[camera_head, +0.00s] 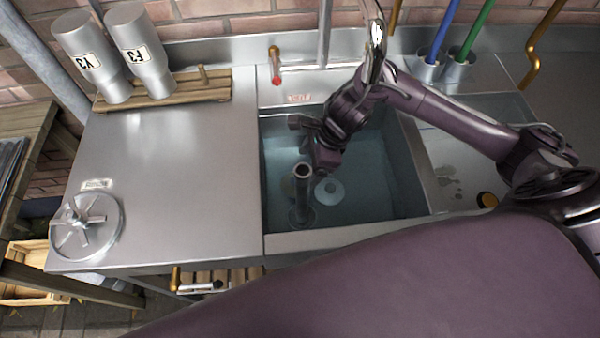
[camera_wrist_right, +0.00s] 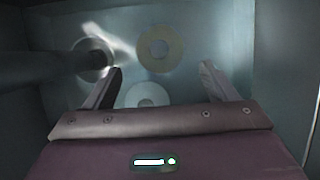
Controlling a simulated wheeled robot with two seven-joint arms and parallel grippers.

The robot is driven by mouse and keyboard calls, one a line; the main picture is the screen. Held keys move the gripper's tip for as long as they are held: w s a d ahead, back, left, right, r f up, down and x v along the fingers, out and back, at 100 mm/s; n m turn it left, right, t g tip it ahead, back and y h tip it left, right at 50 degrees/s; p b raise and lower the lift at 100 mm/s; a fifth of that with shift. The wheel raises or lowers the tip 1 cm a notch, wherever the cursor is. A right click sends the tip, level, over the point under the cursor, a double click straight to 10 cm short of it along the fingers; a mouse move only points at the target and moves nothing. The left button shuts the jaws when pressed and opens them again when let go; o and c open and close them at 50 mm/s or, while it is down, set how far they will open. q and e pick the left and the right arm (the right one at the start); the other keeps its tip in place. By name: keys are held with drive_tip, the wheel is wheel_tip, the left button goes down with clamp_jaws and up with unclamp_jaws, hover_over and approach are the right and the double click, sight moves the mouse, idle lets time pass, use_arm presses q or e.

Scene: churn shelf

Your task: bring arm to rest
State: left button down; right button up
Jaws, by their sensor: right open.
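My right arm comes in from the right in the head view and reaches down into the sink (camera_head: 385,205). My right gripper (camera_wrist_right: 161,68) is open and empty in the wrist view, its two fingers well apart. Under it, on the sink floor, lie a pale ring-shaped disc (camera_wrist_right: 161,44) and a second pale disc (camera_wrist_right: 148,96), partly hidden by the gripper. A dark upright pipe (camera_head: 302,200) stands in the sink close to the gripper; it also shows at the left of the wrist view (camera_wrist_right: 45,67). My left gripper is not in view.
Sink walls surround the gripper. A red-tipped tap (camera_head: 275,65) stands at the back. Two labelled metal bottles (camera_head: 140,55) stand in a wooden rack at back left; a metal spoked wheel (camera_head: 87,225) lies at front left. Blue and green handles stand in cups (camera_head: 458,68) at back right.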

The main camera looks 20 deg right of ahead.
drive_tip(key=shift+v, duration=1.2)
